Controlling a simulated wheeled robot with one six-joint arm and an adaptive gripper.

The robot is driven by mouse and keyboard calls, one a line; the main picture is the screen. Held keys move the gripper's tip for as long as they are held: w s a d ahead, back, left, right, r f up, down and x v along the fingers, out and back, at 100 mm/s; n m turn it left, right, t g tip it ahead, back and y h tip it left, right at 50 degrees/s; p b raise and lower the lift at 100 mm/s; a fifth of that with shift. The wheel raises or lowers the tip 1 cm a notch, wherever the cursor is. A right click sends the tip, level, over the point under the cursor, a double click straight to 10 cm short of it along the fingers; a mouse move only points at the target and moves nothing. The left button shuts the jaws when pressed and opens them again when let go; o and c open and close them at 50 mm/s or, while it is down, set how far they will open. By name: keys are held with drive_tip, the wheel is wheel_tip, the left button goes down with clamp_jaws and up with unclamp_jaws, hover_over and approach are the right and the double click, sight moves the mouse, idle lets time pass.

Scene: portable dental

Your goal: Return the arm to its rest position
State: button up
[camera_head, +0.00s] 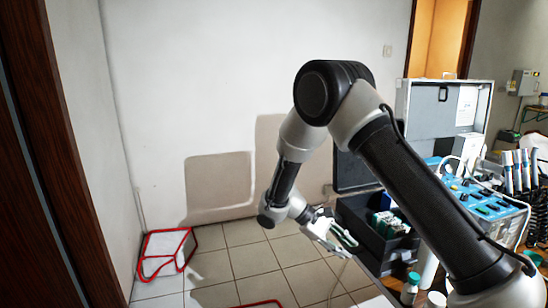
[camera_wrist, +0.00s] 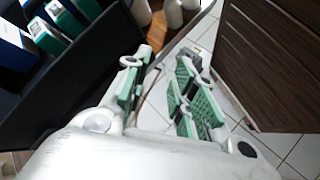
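My arm reaches from the lower right of the head view, bends at a high elbow and comes down to the left. My gripper (camera_head: 338,234) hangs at the lower middle, above the tiled floor and just left of a black bin. In the wrist view, my gripper (camera_wrist: 168,62) has its two green-padded fingers apart, with a clear gap between them. Floor tiles show through the gap and nothing is held. The lower part of the gripper body fills the bottom of the wrist view.
The black bin (camera_head: 388,252) holds white and green packs; in the wrist view its dark wall (camera_wrist: 45,115) is close on the left. A blue dental unit (camera_head: 490,208) and an open grey case (camera_head: 432,108) stand right. A red-edged object (camera_head: 165,252) lies on the floor left.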

drive_tip(key=s+d+r+m+t+y, duration=0.2)
drive_tip(key=s+d+r, duration=0.3)
drive_tip(key=s+r, duration=0.3)
drive_tip(key=s+d+r+m+t+y, duration=0.3)
drive_tip(key=s+d+r+y, duration=0.1)
drive_tip(key=s+r, duration=0.4)
drive_tip(key=s+d+r+m+t+y, duration=0.2)
drive_tip(key=s+d+r+y, duration=0.2)
drive_tip(key=s+d+r, duration=0.3)
wheel_tip(320, 180, up, 4)
drive_tip(key=shift+s+r+m, duration=0.2)
drive_tip(key=shift+s+m, duration=0.2)
drive_tip(key=shift+s, duration=0.2)
